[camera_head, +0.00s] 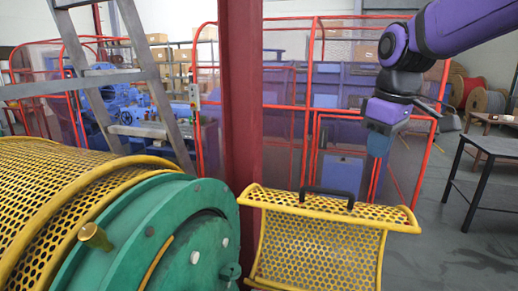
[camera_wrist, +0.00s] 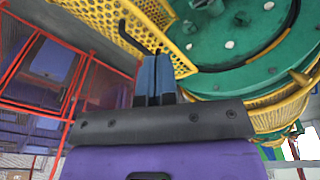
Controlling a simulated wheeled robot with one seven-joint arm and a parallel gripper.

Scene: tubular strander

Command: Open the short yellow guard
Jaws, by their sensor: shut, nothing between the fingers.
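The short yellow guard (camera_head: 318,245) is a curved perforated mesh panel with a yellow frame, low in the middle of the head view. A black bar handle (camera_head: 327,196) sits on its top edge. My gripper (camera_head: 378,152) is above and to the right of the handle, pointing down, with its blue fingers together and empty. In the wrist view, the closed fingers (camera_wrist: 152,62) appear close to the black handle (camera_wrist: 134,38) on the yellow mesh (camera_wrist: 110,14). They do not hold it, and I cannot tell whether they touch it.
A green round machine end (camera_head: 160,240) and a large yellow mesh drum cover (camera_head: 60,195) stand at left. A dark red column (camera_head: 240,90) rises behind the guard. Red-framed fencing (camera_head: 308,90) crosses the back. A dark table (camera_head: 490,145) stands at right, with open floor before it.

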